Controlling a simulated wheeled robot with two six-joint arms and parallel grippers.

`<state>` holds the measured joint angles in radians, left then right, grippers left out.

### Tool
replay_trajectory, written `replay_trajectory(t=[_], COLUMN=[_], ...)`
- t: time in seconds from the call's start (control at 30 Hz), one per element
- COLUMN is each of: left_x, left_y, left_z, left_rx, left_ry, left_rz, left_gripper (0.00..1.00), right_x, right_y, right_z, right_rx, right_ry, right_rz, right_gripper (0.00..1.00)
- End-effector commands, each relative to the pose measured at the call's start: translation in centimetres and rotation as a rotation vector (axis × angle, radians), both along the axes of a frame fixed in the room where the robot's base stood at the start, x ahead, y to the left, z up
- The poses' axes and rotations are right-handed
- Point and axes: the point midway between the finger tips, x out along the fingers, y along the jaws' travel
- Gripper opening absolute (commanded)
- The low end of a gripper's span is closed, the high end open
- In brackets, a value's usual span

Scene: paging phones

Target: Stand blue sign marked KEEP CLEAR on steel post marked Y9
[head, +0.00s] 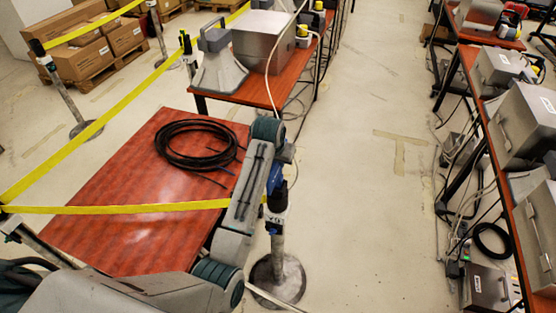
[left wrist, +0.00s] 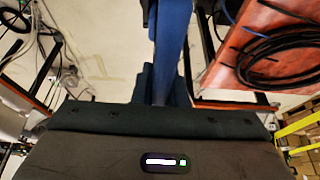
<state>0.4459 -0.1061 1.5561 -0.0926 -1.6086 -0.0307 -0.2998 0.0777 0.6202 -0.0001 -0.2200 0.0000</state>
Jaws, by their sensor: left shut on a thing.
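The steel post marked Y9 (head: 277,240) stands on a round dark base on the floor, right of the near red table. Its label faces up the picture, and its dark head is at the top. A small part of the blue sign (head: 275,178) shows just above the post head, mostly hidden by my arm. In the left wrist view the blue sign (left wrist: 173,45) is a narrow band seen nearly edge-on; its words do not show. My left gripper (left wrist: 165,92) is shut on it. Whether the sign touches the post cannot be told. My right gripper is not in view.
A yellow barrier belt (head: 130,209) runs across the near red table (head: 120,247) toward the post. A black cable coil (head: 197,144) lies on that table. Another table (head: 262,88) holds a steel box (head: 262,40). The aisle floor to the right is clear.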

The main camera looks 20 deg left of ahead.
Motion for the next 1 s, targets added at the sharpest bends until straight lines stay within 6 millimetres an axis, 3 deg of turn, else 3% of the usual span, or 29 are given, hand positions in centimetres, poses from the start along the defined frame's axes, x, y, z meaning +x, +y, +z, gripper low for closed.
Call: replay_trajectory(t=[1.0], left_x=[-0.01], left_y=[0.0], left_z=[0.02], left_rx=[0.0], left_ry=[-0.001], left_rz=[0.0], left_gripper=[0.0], right_x=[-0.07], right_y=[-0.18], right_z=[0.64], right_rx=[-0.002], right_ry=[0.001], right_rz=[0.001], right_gripper=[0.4])
